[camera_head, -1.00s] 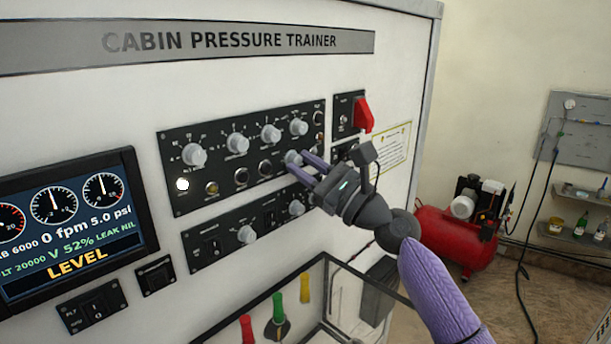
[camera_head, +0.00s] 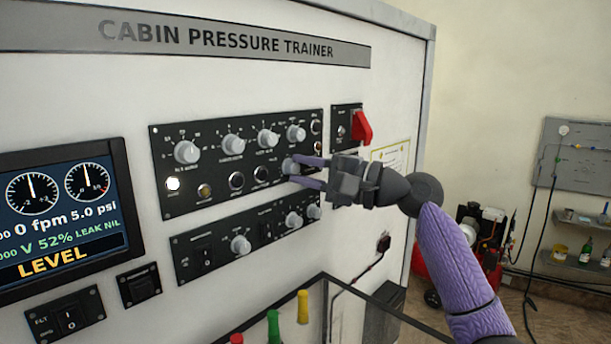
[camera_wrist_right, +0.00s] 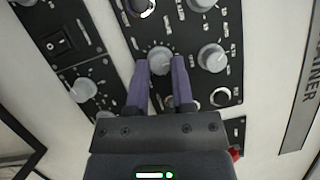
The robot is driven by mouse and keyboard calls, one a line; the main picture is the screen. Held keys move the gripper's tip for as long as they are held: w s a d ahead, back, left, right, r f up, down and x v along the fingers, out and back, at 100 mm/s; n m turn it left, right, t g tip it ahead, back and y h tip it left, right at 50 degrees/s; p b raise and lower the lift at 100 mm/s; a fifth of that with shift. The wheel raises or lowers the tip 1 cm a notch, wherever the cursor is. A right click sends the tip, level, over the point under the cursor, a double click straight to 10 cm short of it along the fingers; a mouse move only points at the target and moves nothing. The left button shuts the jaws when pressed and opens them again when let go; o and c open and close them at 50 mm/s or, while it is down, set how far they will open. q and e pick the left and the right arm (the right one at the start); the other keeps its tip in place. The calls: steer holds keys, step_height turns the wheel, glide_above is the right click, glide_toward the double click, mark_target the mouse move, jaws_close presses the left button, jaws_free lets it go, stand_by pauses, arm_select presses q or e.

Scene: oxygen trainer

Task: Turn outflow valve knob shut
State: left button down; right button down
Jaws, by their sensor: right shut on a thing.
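A small grey knob (camera_head: 290,166) sits at the lower right of the upper black control panel (camera_head: 215,196); its label is too small to read, so I cannot confirm it as the outflow valve knob. My right gripper (camera_head: 297,170) reaches it from the right, its two purple fingers shut on the knob. In the right wrist view the knob (camera_wrist_right: 160,60) shows between the tips of my right gripper (camera_wrist_right: 160,70). The display (camera_head: 62,212) reads V 52%, 5.0 psi, 0 fpm and LEVEL. My left gripper is not in view.
A row of larger grey knobs (camera_head: 233,145) lies just above. A lower panel with switches and knobs (camera_head: 241,245) is close below. A red switch guard (camera_head: 362,128) stands out to the right. Coloured handles (camera_head: 303,306) rise below. Shelves (camera_head: 580,255) stand far right.

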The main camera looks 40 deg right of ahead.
steer(key=n+g, duration=0.1)
steer(key=n, duration=0.1)
steer(key=shift+r+n, duration=0.1)
steer(key=shift+n, duration=0.3)
steer(key=n+g+h+p, duration=0.1)
steer(key=n, duration=0.2)
steer(key=shift+r, duration=0.15)
steer(key=n+g+h+p, duration=0.1)
steer(key=n, duration=0.2)
steer(key=shift+a, duration=0.1)
steer(key=n+h+p, duration=0.1)
steer(key=n, duration=0.1)
steer(key=shift+a+r+n+g+h, duration=0.1)
steer(key=shift+r+n+g+h, duration=0.05)
steer(key=shift+n+g+h, duration=0.2)
steer(key=n+h, duration=0.1)
steer(key=n, duration=0.1)
steer(key=n+h+p, duration=0.1)
steer(key=n+h, duration=0.1)
steer(key=shift+a+n, duration=0.2)
steer(key=shift+n, duration=0.05)
steer(key=n+h, duration=0.3)
steer(key=n, duration=0.1)
steer(key=shift+a, duration=0.2)
steer(key=shift+n+h, duration=0.25)
steer(key=shift+n, duration=0.05)
